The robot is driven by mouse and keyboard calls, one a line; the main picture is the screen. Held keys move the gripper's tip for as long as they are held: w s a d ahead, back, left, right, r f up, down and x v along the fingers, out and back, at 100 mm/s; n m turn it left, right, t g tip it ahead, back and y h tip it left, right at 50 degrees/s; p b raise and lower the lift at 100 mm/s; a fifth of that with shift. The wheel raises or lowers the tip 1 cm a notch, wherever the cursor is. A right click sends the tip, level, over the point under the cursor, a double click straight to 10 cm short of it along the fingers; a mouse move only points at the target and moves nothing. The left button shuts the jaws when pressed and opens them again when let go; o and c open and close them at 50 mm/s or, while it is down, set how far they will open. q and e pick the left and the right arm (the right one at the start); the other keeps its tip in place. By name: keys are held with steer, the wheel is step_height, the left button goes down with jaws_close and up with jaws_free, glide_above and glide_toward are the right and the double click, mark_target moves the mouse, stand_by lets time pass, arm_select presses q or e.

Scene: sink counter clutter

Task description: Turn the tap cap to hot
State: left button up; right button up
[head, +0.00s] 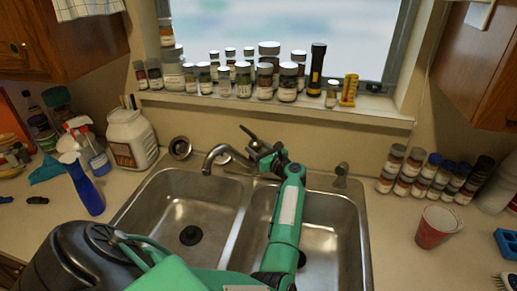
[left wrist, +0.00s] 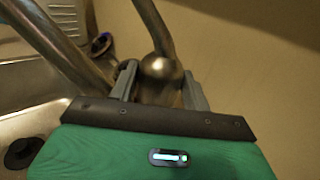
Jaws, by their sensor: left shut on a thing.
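The metal tap stands behind the double sink. Its curved spout (head: 213,155) reaches left over the left basin, and its lever (head: 247,132) points up and left. In the left wrist view, the round tap cap (left wrist: 162,70) sits between the two fingers of my left gripper (left wrist: 160,88), with the lever rising from it. My left gripper (head: 264,157) is shut on the cap; in the head view, my green arm and the gripper hide most of the cap and tap base. My right gripper is not in view.
Several jars line the windowsill (head: 350,111) above the tap. Spray bottles (head: 84,185) and a white jug (head: 131,140) stand left of the sink. Several spice jars and a red cup (head: 434,229) stand to the right. The left basin (head: 180,205) is empty.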

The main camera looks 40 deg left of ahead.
arm_select(q)
steer(key=shift+t, duration=0.3)
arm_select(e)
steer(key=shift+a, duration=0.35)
arm_select(q)
steer(key=o, duration=1)
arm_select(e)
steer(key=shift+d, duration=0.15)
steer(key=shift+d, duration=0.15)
